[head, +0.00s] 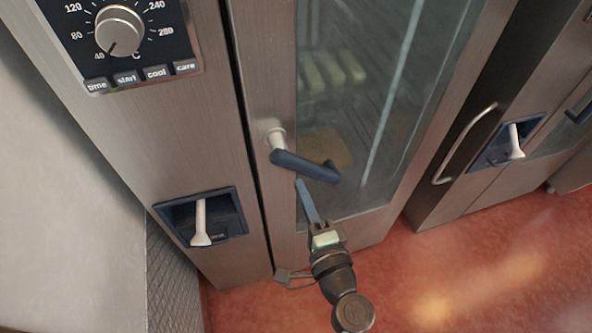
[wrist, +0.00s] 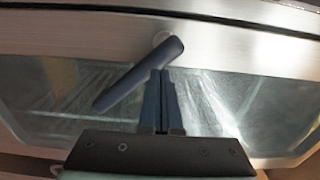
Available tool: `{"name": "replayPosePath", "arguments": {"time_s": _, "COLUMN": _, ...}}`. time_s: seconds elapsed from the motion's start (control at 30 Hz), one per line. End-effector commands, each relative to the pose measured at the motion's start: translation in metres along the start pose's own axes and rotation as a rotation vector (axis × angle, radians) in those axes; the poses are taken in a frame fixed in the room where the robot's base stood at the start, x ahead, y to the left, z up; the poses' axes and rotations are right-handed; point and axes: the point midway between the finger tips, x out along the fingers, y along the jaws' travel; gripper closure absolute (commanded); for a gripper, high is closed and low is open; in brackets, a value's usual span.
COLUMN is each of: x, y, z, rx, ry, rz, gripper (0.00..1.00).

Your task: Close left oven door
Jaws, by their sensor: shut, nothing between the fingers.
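The left oven door (head: 270,60) is a brushed steel frame around a large glass window (head: 375,100). It appears in line with the control panel, with a narrow dark gap along its left edge; I cannot tell whether it is fully shut. Its dark blue lever handle (head: 308,166) slants down to the right from a pale pivot; it also shows in the wrist view (wrist: 138,76). My gripper (head: 300,183) is shut and empty, its fingertips just below the handle. In the wrist view the fingertips (wrist: 160,72) overlap the handle's lower edge; contact is unclear.
A control panel with a round knob (head: 119,31) stands left of the door, above a recessed white lever (head: 201,222). Another steel unit with a curved handle (head: 464,143) and a white lever (head: 515,141) stands right. Red floor (head: 470,270) is clear in front.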

Motion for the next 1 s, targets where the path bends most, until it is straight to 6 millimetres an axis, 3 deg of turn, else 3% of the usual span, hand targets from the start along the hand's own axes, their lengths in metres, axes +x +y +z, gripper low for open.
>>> {"name": "replayPosePath", "arguments": {"time_s": 0.2, "x": 0.031, "y": -0.002, "z": 0.0, "rx": 0.0, "ry": -0.002, "rz": -0.001, "gripper": 1.0}}
{"name": "replayPosePath", "arguments": {"time_s": 0.77, "x": 0.043, "y": 0.001, "z": 0.001, "rx": -0.001, "ry": -0.001, "rz": 0.0, "gripper": 1.0}}
{"name": "replayPosePath", "arguments": {"time_s": 1.0, "x": 0.072, "y": 0.002, "z": 0.008, "rx": -0.003, "ry": -0.005, "rz": -0.003, "gripper": 1.0}}
